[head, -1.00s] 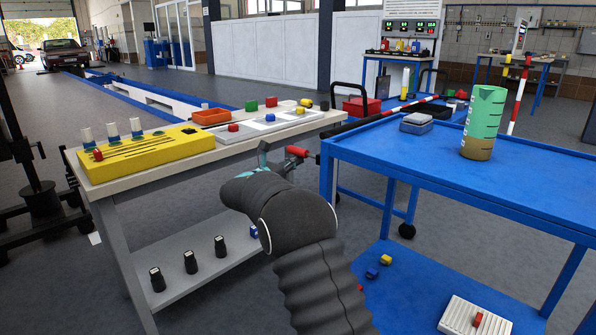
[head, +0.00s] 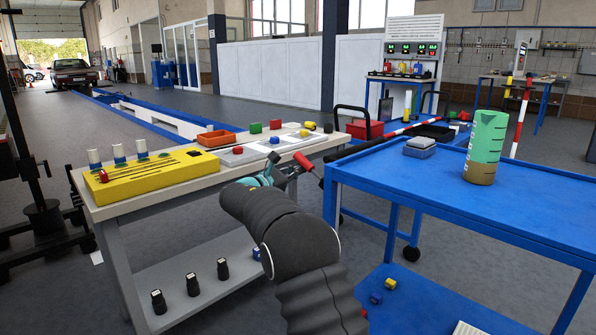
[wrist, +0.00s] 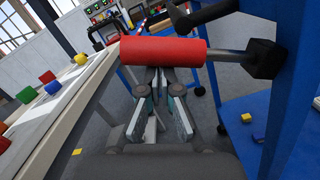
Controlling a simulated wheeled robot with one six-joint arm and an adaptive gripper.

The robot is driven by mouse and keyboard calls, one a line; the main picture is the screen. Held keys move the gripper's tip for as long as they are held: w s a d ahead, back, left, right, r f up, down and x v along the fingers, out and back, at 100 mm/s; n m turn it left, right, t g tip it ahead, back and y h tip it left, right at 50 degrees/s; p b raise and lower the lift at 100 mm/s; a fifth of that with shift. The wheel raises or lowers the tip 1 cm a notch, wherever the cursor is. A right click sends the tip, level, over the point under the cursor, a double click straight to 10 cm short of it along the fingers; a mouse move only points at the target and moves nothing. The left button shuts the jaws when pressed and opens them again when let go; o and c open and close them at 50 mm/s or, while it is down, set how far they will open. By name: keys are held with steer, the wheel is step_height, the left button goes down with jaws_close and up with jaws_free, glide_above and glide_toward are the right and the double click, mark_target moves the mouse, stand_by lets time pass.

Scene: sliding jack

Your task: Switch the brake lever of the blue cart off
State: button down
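The blue cart (head: 425,182) stands on the right in the head view. Its brake lever has a red handle (head: 307,164) beside the cart's near left corner. In the wrist view the red handle (wrist: 163,51) lies across the upper middle, on a grey rod from a black block (wrist: 262,60) by the cart's blue post. My gripper (head: 281,170) is just left of the handle in the head view. In the wrist view my gripper (wrist: 161,76) has its fingers close together and empty, tips under or behind the handle. Contact cannot be told.
A light workbench (head: 190,190) stands at left, with a yellow block (head: 150,175) and an orange tray (head: 216,139) on it. A green cylinder (head: 485,147) and a small grey-blue box (head: 420,147) stand on the cart. Bench and cart leave a narrow gap.

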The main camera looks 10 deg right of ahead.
steer(key=shift+d+r, duration=0.1)
steer(key=shift+r, duration=0.2)
step_height(320, 180, down, 4)
steer(key=w, duration=0.2)
steer(key=r+v, duration=0.1)
steer(key=v, duration=0.8)
steer(key=shift+a+f+b, duration=0.3)
steer(key=shift+f, duration=0.15)
steer(key=shift+s, duration=0.1)
